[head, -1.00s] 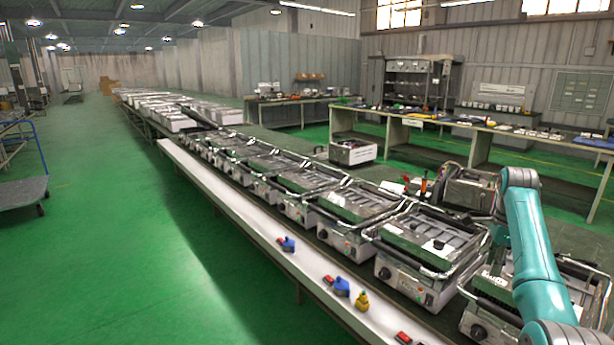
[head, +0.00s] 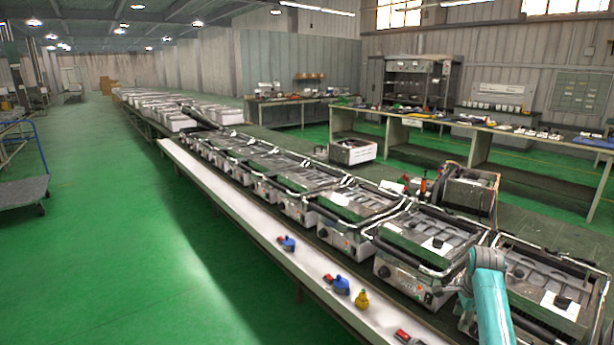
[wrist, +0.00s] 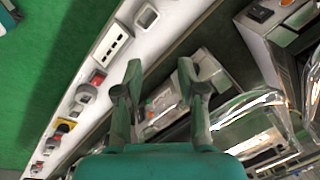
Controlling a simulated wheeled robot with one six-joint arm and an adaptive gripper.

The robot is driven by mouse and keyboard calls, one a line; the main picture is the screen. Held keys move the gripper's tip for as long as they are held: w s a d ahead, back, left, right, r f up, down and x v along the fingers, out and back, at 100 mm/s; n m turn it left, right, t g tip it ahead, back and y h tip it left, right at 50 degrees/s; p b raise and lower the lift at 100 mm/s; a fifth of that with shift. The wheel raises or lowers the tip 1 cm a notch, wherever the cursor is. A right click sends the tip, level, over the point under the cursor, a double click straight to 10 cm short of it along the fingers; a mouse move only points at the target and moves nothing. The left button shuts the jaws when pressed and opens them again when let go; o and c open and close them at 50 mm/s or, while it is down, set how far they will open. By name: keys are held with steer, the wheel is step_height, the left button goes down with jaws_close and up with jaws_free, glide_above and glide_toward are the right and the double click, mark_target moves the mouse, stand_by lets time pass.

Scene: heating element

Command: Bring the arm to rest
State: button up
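My gripper (wrist: 160,80) is open in the wrist view, its two dark green fingers spread apart. I see nothing held between them. A metal heating unit (wrist: 165,105) with a control panel lies below and beyond the fingers; I cannot tell how far off it is. In the head view my teal arm reaches in from the bottom right, beside the nearest grill-like heating units (head: 545,290). The gripper itself is out of that view.
A row of heating units runs along the conveyor into the distance. The white ledge (head: 235,210) beside it carries blue, yellow and red parts; a white socket (wrist: 110,46) shows in the wrist view. Green floor (head: 130,260) lies open to the left, with a cart (head: 22,194).

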steer(key=s+a+f+n+t, duration=0.2)
steer(key=s+a+f, duration=0.25)
steer(key=f, duration=0.55)
steer(key=s+a+f+n+t, duration=0.1)
steer(key=s+a+f+n, duration=0.25)
steer(key=s+f, duration=0.45)
steer(key=s+a+f+n+t, duration=0.2)
steer(key=s+a+f, duration=0.3)
steer(key=s, duration=0.4)
steer(key=s+a+f+n+t, duration=0.1)
steer(key=s+a+f+n, duration=0.1)
steer(key=s+a+f, duration=0.45)
steer(key=s+a+r+n+t, duration=0.25)
steer(key=s+r, duration=0.35)
steer(key=s, duration=0.5)
steer(key=s+a+r+n+t, duration=0.1)
steer(key=s+a+r+n, duration=0.15)
steer(key=s+r, duration=0.6)
steer(key=s+a+r+n+t, duration=0.1)
steer(key=s+r+n+t, duration=0.2)
steer(key=s+r, duration=1.2)
step_height(320, 180, up, 3)
steer(key=shift+f+n+y, duration=0.15)
steer(key=shift+n+y, duration=0.15)
steer(key=shift+n, duration=0.65)
